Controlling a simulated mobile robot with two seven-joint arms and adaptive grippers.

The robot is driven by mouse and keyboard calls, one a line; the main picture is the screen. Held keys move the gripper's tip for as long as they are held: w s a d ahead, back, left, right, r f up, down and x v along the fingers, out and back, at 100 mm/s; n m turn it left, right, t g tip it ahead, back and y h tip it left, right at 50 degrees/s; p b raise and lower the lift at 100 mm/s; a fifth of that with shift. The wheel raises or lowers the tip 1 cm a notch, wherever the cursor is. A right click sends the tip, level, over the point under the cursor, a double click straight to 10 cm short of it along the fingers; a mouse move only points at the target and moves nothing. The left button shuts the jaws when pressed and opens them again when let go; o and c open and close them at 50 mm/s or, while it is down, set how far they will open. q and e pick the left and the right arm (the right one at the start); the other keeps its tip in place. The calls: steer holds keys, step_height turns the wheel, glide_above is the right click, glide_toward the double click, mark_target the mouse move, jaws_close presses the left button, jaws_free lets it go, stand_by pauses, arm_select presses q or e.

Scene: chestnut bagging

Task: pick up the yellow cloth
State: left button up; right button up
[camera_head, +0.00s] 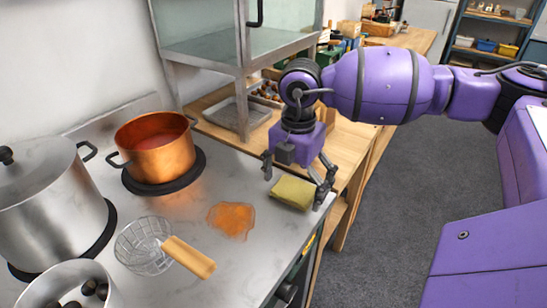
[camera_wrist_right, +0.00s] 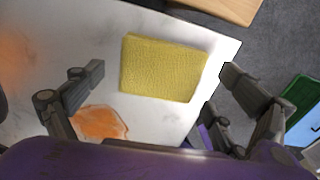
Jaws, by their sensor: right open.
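The yellow cloth (camera_head: 293,192) lies flat on the metal counter near its right edge, beside an orange spill. In the right wrist view the cloth (camera_wrist_right: 163,67) is a folded rectangle, fully visible and a little beyond the fingertips. My right gripper (camera_head: 296,178) points down just above the cloth, its fingers spread to either side of it. In the right wrist view the fingers (camera_wrist_right: 162,80) are wide apart with nothing between their pads. I cannot tell the exact gap between fingers and cloth. My left gripper is out of view.
The orange spill (camera_head: 231,219) lies left of the cloth. A wire skimmer with a wooden handle (camera_head: 188,256), a copper pot (camera_head: 155,146) and a large steel pot (camera_head: 52,205) stand on the counter. A glass-sided metal cabinet (camera_head: 205,48) rises behind. Floor is open at right.

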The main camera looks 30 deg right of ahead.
steer(key=c, duration=1.2)
steer(key=shift+o, duration=0.2)
steer(key=shift+r, duration=0.6)
steer(key=s+a+r, duration=0.4)
steer(key=s+r, duration=0.7)
steer(key=s, duration=0.2)
steer(key=shift+s+r, duration=0.2)
steer(key=shift+r, duration=0.2)
steer(key=shift+a, duration=0.1)
